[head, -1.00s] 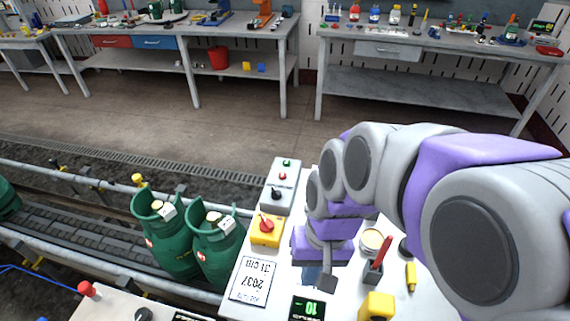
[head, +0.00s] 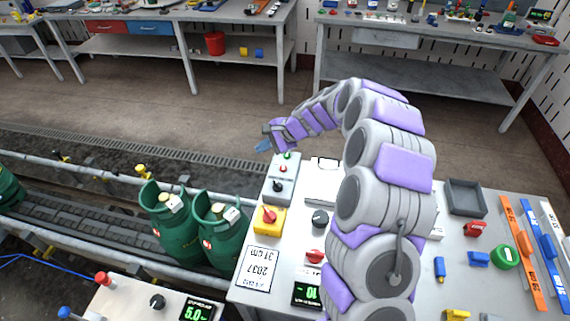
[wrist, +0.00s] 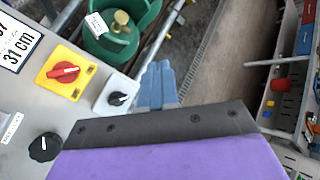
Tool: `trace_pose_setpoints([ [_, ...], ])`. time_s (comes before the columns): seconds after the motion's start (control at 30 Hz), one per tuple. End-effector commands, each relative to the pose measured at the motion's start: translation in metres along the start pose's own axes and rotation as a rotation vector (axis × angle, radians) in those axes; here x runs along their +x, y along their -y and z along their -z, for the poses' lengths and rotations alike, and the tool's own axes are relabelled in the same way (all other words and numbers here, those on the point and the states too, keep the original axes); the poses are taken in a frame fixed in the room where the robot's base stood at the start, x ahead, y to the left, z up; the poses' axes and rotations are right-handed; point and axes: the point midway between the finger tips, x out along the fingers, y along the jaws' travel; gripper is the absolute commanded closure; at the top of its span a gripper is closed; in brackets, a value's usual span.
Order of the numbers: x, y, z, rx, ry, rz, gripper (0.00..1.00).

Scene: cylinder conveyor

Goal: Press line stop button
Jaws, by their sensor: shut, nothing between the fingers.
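A grey control box (head: 279,187) stands at the table's left edge, with a green button (head: 287,155), a red button (head: 283,169) and a black knob (head: 277,186). My gripper (head: 262,147) is shut and empty. In the head view it appears at the far end of the box, just left of the green button; its height above it is unclear. In the wrist view the blue fingertips (wrist: 158,84) cover the region beyond the box's knob (wrist: 118,98), and both buttons are hidden. A yellow box with a red rotary switch (head: 268,215) sits nearer; it also shows in the wrist view (wrist: 65,72).
Green gas cylinders (head: 217,238) stand on the conveyor (head: 90,213) left of the table, behind a rail. A label card (head: 258,269), a black knob (head: 320,217) and a display (head: 306,294) are on the table. Open floor lies beyond.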

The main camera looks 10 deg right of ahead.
Motion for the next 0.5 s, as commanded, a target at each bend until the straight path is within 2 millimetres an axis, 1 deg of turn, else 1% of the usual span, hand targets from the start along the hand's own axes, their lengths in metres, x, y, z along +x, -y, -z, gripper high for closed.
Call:
trace_pose_setpoints([
  [0.03,0.006,0.003,0.022,0.056,-0.018,0.019,1.0],
  [0.07,0.008,0.004,0.034,0.089,-0.029,0.035,1.0],
  [0.1,0.011,0.004,0.051,0.129,-0.045,0.053,1.0],
  [0.2,0.013,0.004,0.09,0.214,-0.08,0.094,1.0],
  [0.3,0.013,0.0,0.119,0.276,-0.105,0.124,1.0],
  [0.4,0.014,-0.003,0.136,0.313,-0.122,0.141,1.0],
  [0.5,0.017,-0.003,0.141,0.327,-0.131,0.146,1.0],
])
